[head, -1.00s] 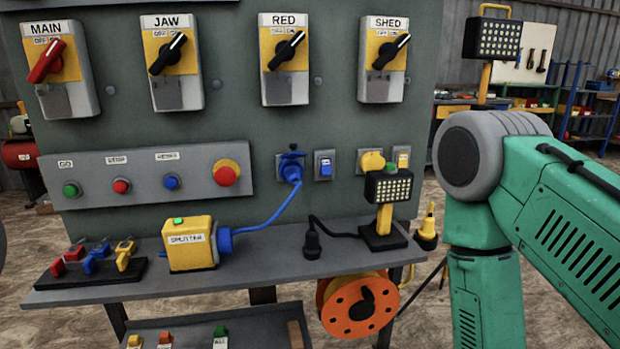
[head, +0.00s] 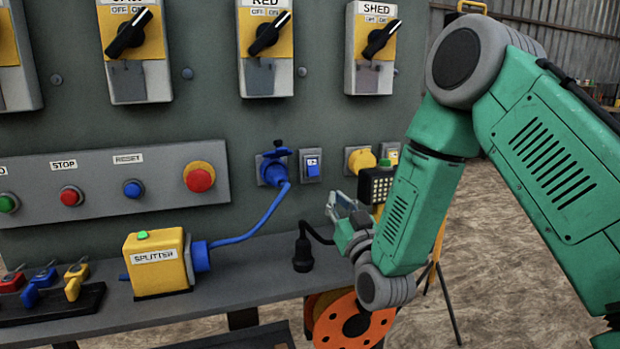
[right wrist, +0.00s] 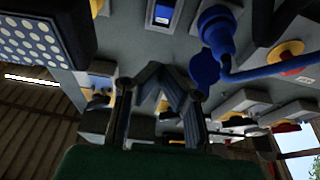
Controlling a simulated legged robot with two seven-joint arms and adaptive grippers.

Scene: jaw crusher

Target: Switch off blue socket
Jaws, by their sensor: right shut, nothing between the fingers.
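The blue socket (head: 272,170) is on the grey panel with a blue plug and cable in it. It also shows in the right wrist view (right wrist: 216,30). Just right of it is a small switch with a blue rocker (head: 311,166), which shows at the top of the right wrist view (right wrist: 163,12). My right gripper (head: 333,202) is shut and empty, below and right of the switch and apart from it. Its fingers come together in the right wrist view (right wrist: 157,70). My left gripper is not in view.
The yellow splitter box (head: 158,262) stands on the shelf, its blue cable running to the socket. A black plug (head: 302,252) and a lamp (head: 375,185) are close to my right gripper. A yellow socket (head: 359,160) is right of the switch. An orange reel (head: 352,325) hangs below.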

